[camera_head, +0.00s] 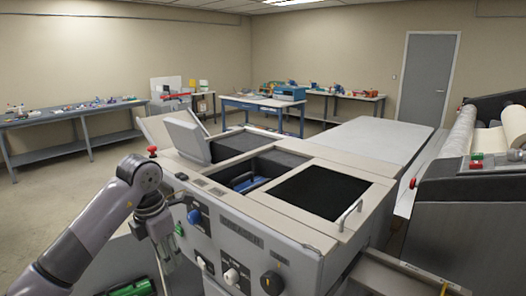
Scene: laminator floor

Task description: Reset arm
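My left arm (92,232) comes in from the lower left, grey and bent at a joint near the machine's front left corner. My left gripper (168,258) hangs down in front of the machine's control panel. Its fingers are small and partly merge with the panel behind, so I cannot tell whether they are open or shut. I see no object in it. My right arm and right gripper are out of view.
The laminating machine (270,222) fills the middle, with knobs, a raised lid (187,137) and a dark recessed bay. A roller unit (470,200) stands at the right. A green object (132,289) lies low at the left. Workbenches line the walls; open floor lies left.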

